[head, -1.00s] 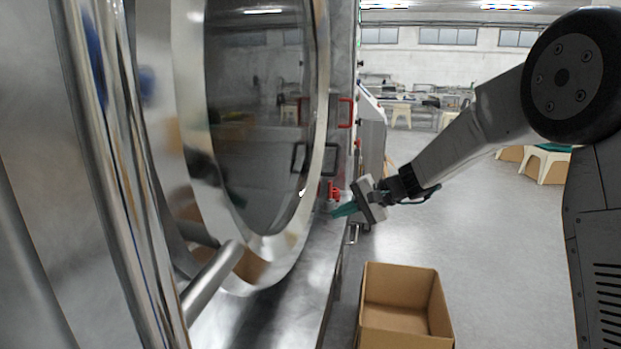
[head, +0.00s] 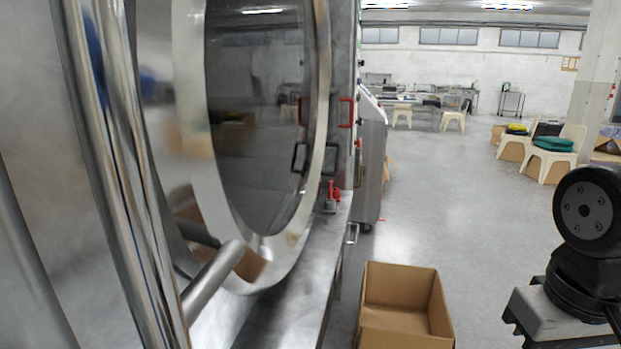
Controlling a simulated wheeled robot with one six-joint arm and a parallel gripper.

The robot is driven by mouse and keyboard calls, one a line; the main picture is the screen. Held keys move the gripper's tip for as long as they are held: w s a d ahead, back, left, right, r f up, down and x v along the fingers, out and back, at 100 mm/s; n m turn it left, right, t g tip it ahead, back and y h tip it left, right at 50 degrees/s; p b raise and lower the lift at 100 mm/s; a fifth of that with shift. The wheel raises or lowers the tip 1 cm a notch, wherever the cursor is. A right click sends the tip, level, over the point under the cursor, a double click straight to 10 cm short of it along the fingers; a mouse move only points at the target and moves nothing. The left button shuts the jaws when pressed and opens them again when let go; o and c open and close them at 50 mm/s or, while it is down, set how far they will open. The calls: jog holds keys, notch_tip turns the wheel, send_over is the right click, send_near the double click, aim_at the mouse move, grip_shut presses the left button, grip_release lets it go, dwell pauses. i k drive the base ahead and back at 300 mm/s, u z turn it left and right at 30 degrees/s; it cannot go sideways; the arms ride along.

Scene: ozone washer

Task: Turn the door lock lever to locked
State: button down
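A small red lever (head: 331,191) stands upright at the lower right of the rim, on a grey metal block (head: 329,206). It is too small to tell whether it is locked. A red handle (head: 346,112) and a black handle (head: 331,160) are on the front beside the door. My gripper is out of the picture; only part of my arm shows at the right edge.
An open cardboard box (head: 404,308) stands on the floor right of the machine's metal ledge (head: 290,315). Chairs (head: 553,153) stand farther back at the right. The floor between is clear.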

aim_at(335, 91)
jog(key=z, duration=0.4)
jog(key=i, duration=0.4)
jog(key=z, duration=0.85)
jog(key=i, duration=1.35)
jog(key=u, duration=1)
jog(key=i, duration=0.45)
jog(key=u, duration=0.5)
